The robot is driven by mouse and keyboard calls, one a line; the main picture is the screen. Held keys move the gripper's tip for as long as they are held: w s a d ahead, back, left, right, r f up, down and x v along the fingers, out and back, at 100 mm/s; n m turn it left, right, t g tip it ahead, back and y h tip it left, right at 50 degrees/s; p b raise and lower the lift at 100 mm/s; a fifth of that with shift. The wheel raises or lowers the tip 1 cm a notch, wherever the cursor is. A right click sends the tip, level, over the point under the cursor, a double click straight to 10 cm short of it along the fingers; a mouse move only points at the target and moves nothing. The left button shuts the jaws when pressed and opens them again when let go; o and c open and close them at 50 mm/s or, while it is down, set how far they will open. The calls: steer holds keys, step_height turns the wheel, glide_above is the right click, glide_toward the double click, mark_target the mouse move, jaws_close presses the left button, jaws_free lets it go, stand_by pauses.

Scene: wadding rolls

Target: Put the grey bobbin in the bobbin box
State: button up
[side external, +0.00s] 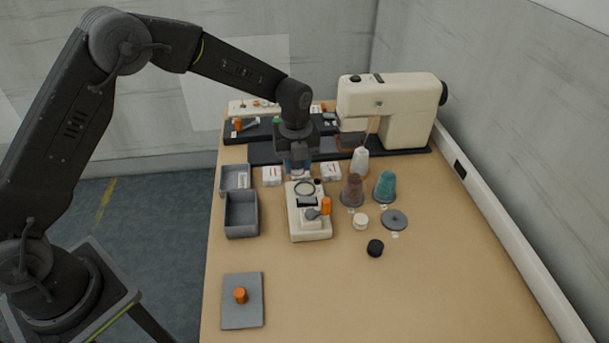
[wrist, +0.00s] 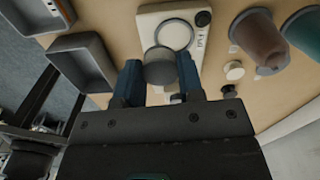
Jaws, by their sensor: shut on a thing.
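My gripper (wrist: 160,84) has blue fingers and is shut on the grey bobbin (wrist: 160,68), a short grey cylinder between the fingertips in the wrist view. In the side view my gripper (side external: 298,168) is over the far end of the cream device, and the bobbin is not clear there. Two open grey boxes stand to the left of it: a larger one (side external: 241,230) and a shallower one behind it (side external: 234,190) with a white label inside. I cannot tell for certain which is the bobbin box. Both also show at upper left in the wrist view.
The cream device (side external: 310,228) with a ring stands below my gripper. Brown (side external: 352,192) and teal (side external: 385,186) cones and a grey disc (side external: 394,218) are to the right. A sewing machine (side external: 400,105) stands behind. A grey mat (side external: 242,316) bears an orange piece. The front right table is clear.

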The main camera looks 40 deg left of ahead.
steer(key=s+a+r, duration=0.4)
steer(key=a+r, duration=0.2)
steer(key=a, duration=0.4)
steer(key=s+a+f+n, duration=0.2)
steer(key=s+a+n, duration=0.1)
steer(key=s+n, duration=0.4)
steer(key=s+a+f+n, duration=0.2)
steer(key=s+a+n, duration=0.1)
steer(key=s+n, duration=0.35)
glide_above(243, 218)
step_height(243, 218, down, 6)
steer(key=shift+f, duration=2.05)
steer(key=shift+f, duration=0.2)
steer(key=o, duration=0.9)
